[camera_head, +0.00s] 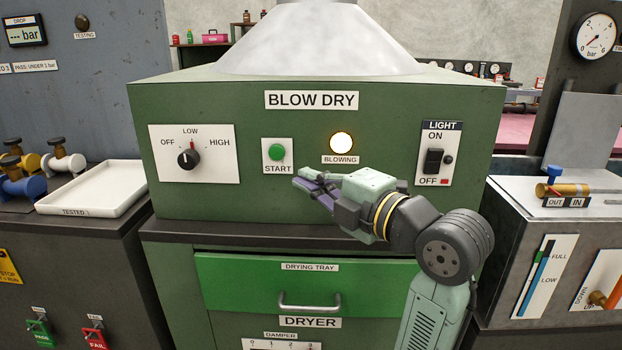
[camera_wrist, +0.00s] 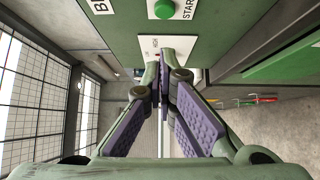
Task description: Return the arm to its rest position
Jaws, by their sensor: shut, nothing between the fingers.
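My gripper (camera_head: 303,187) is in front of the green dryer (camera_head: 390,120), just below the green START button (camera_head: 276,152). Its fingers point left in the head view and are shut with nothing between them. In the wrist view the purple-padded fingers (camera_wrist: 166,82) come together at their tips, and the START button also shows (camera_wrist: 163,9). The fingers look apart from the button. The round BLOWING lamp (camera_head: 341,143) glows.
The drying tray drawer (camera_head: 235,280) with its handle (camera_head: 309,303) is shut below my arm. A mode dial (camera_head: 188,159) points to LOW. A LIGHT switch (camera_head: 433,161) is right of my gripper. An empty TESTED tray (camera_head: 92,187) lies left; a grey valve box (camera_head: 560,225) stands right.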

